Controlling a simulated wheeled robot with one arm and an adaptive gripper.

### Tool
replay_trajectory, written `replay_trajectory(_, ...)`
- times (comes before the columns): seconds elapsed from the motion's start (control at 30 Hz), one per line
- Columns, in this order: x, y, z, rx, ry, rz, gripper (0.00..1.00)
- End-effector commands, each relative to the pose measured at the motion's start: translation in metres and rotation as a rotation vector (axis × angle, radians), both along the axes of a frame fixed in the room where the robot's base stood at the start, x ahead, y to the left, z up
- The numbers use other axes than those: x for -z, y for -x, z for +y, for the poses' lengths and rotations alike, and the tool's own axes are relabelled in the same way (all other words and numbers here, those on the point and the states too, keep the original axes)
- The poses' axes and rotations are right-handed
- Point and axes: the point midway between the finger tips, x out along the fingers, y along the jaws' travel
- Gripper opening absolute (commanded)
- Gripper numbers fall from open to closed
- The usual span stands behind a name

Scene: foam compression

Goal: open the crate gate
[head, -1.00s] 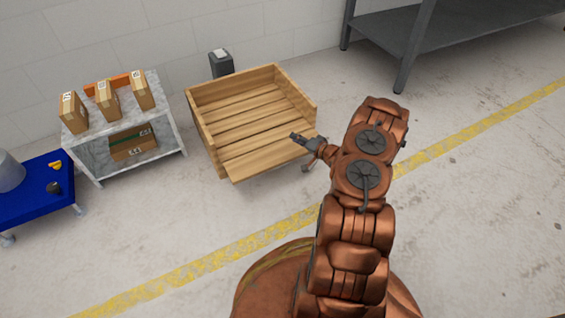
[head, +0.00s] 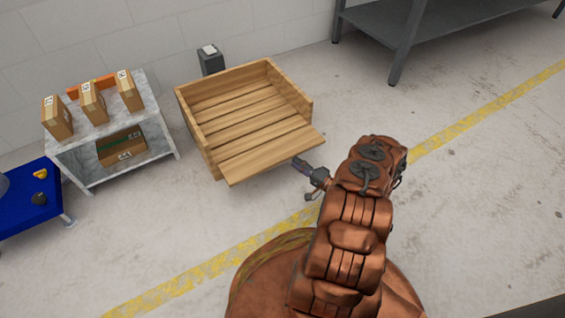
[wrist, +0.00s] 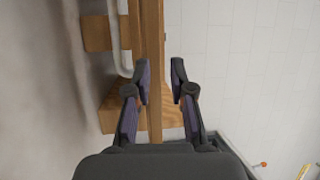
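The wooden crate (head: 196,130) stands on the floor in the head view. Its front gate (head: 268,155) leans outward and down, away from the crate's side walls. My gripper (head: 297,162) is at the gate's front edge, toward its right corner. In the wrist view my gripper (wrist: 160,82) is open, with its two dark fingers apart. A long wooden edge (wrist: 152,45) runs between the fingers, close to the left one, with a gap to the right one. I cannot tell whether the left finger touches it.
A marble-look shelf (head: 110,130) with several cartons stands left of the crate. A blue cart (head: 20,215) is at far left, a grey bin (head: 211,62) behind the crate. A dark metal table (head: 440,35) stands at back right. The floor in front is clear.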

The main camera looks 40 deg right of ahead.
Motion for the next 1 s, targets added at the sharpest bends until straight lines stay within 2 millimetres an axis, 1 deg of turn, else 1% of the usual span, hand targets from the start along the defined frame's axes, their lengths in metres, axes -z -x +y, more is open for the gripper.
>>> replay_trajectory(0.03,0.015,0.000,0.002,-0.003,0.000,0.001,0.23)
replay_trajectory(0.3,0.063,-0.001,0.001,-0.001,0.001,0.002,0.23)
replay_trajectory(0.4,0.052,-0.019,0.008,-0.005,0.001,0.000,0.23)
replay_trajectory(0.63,0.049,-0.053,0.017,-0.002,0.002,0.000,0.23)
replay_trajectory(0.8,0.048,-0.066,0.020,0.002,0.003,0.001,0.23)
replay_trajectory(1.0,0.046,-0.071,0.022,0.001,0.002,0.001,0.23)
